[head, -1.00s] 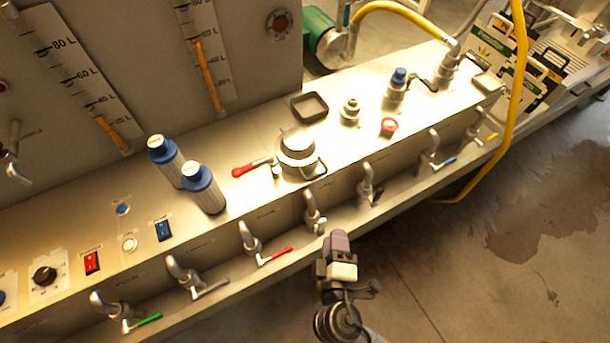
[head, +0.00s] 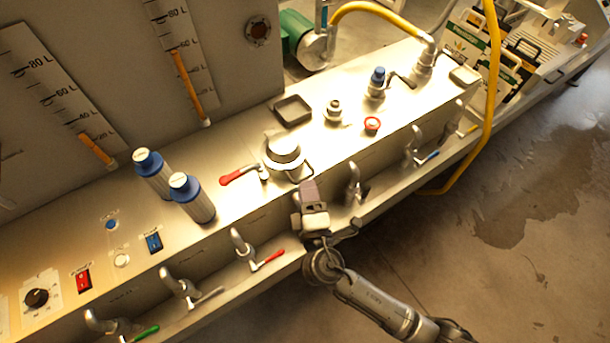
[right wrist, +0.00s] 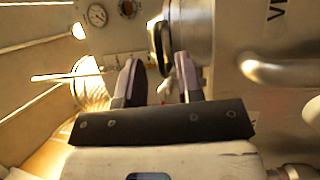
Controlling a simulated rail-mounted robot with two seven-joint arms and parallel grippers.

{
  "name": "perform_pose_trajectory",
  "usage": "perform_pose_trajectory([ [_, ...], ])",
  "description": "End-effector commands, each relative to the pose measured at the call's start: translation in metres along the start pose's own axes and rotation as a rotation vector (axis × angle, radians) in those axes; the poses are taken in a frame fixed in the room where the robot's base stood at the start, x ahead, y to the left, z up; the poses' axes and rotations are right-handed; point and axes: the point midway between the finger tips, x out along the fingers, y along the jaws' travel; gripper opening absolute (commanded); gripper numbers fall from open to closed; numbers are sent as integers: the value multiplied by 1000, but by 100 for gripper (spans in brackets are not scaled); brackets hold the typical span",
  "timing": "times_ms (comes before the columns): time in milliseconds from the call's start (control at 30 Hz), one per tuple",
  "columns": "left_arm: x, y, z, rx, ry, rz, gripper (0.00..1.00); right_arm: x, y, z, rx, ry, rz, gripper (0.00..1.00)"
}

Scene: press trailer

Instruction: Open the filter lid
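The filter lid appears to be the round metal cap (head: 284,149) on the console top, with a wire bail at its lower right. It looks closed. A metal cylinder with a dark ring, probably the filter, shows at the top of the right wrist view (right wrist: 190,28). My right gripper (head: 309,190) is at the console's front edge, just below and right of the cap in the head view. Contact with the bail cannot be told. My left gripper is out of view.
A red-handled lever (head: 238,175) lies left of the cap. Two blue-capped canisters (head: 190,196) stand further left. A square black-rimmed opening (head: 292,109) is behind the cap. Several taps line the console front, one (head: 354,184) close right of my right gripper.

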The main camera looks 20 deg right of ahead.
Motion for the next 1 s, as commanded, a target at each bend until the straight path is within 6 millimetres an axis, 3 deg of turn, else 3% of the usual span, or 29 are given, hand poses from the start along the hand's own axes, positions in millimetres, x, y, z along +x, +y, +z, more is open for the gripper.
perform_pose_trajectory([
  [300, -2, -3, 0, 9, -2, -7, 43, 31, 0, 0, 0, 0, 1, 33],
  [700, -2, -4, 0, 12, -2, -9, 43, 35, 0, 0, 1, 0, -1, 33],
  [1000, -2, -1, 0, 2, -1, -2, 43, 35, 0, 0, 1, 0, -1, 6],
])
